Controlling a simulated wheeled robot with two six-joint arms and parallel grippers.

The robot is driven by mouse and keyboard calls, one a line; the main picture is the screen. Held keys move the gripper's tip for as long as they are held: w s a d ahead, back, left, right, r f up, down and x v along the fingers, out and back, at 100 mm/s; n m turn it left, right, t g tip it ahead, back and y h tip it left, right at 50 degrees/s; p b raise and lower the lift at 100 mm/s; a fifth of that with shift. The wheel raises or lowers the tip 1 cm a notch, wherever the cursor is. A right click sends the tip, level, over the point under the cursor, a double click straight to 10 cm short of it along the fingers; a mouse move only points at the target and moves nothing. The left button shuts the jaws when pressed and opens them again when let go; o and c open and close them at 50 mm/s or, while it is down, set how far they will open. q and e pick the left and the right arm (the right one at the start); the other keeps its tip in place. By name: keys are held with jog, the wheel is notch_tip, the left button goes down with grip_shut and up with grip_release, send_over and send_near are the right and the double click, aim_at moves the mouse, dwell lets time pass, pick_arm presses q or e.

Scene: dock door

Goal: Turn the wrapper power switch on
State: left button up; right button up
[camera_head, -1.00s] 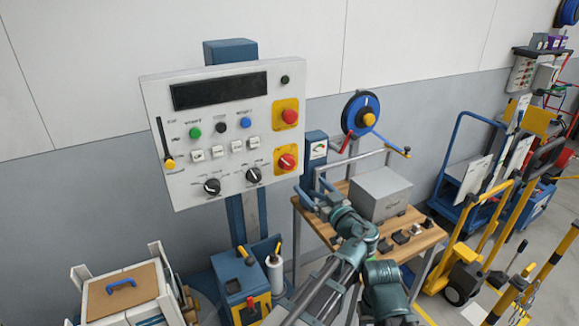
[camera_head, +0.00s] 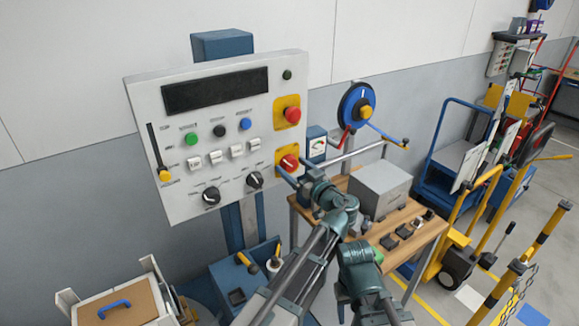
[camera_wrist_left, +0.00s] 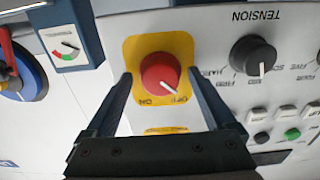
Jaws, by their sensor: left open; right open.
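The wrapper power switch (camera_head: 289,162) is a red rotary knob on a yellow plate, low on the right side of the control panel (camera_head: 180,120). In the left wrist view the knob (camera_wrist_left: 160,74) appears upside down, with ON and OFF lettering; its white mark points toward OFF. My left gripper (camera_head: 292,175) is at the switch. In the left wrist view its open fingers (camera_wrist_left: 160,82) stand on either side of the knob, with gaps visible; I cannot tell how deep they reach. A teal arm link of mine shows lower right, but no right gripper fingers show.
A red button (camera_head: 292,114) on yellow sits above the switch. The black tension knob (camera_head: 254,180) is close on its left. A gauge box (camera_head: 317,145) and a workbench (camera_head: 425,232) with a grey box (camera_head: 380,188) stand to the right.

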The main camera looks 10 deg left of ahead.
pick_arm(q)
jog(key=shift+c, duration=0.2)
jog(key=c, duration=1.3)
jog(key=shift+c, duration=0.2)
jog(key=m, duration=0.8)
jog(key=shift+m, duration=0.3)
jog(key=m, duration=0.4)
jog(key=shift+m, duration=2.6)
